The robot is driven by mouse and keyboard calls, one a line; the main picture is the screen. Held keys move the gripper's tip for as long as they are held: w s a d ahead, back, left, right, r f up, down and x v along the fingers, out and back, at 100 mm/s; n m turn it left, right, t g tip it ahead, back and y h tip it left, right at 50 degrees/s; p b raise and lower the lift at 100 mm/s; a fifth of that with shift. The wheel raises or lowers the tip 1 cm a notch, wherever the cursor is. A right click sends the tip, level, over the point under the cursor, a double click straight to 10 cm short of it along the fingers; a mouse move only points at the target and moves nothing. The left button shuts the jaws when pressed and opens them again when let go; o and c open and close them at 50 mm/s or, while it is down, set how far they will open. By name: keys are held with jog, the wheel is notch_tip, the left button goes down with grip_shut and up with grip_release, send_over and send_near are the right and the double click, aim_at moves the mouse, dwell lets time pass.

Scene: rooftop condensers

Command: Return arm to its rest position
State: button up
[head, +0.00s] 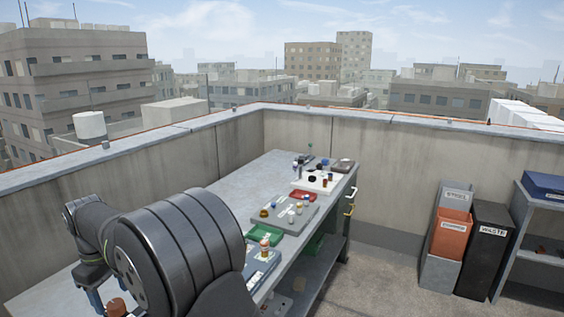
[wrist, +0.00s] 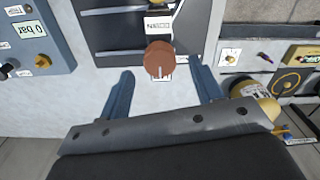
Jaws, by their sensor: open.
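My gripper (wrist: 164,82) is open in the wrist view, its two blue fingers spread wide apart. A round copper-brown cap or knob (wrist: 159,59) shows between and just beyond the fingers, with a gap on each side. It stands in front of a pale surface with a small label above it. In the head view my arm fills the lower left, and part of the gripper (head: 94,299) shows at the bottom edge near a brown round thing (head: 117,307). The rest of the gripper is hidden there by my arm.
A grey workbench (head: 285,165) along the parapet holds trays with small parts. A grey-blue box marked "0 bar" (wrist: 36,42) stands left of the gripper in the wrist view. Bins (head: 484,250) and a shelf (head: 540,222) stand at right. The floor between is clear.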

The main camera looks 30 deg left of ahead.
aim_at(115, 304)
notch_tip(115, 304, down, 3)
jog(key=shift+r, duration=0.1)
dwell(0.4)
notch_tip(115, 304, up, 18)
notch_tip(115, 304, down, 18)
jog(key=shift+f, duration=0.2)
jog(key=shift+r+m, duration=0.4)
jog(key=shift+m, duration=0.4)
notch_tip(115, 304, up, 17)
jog(key=w+a+f+m+t+y, duration=0.1)
jog(key=w+a+f+t+y, duration=0.2)
jog(key=w+f, duration=0.9)
jog(key=shift+w+f+m+t+y, duration=0.3)
jog(key=shift+w+f+y, duration=0.05)
jog(key=shift+f+y, duration=0.9)
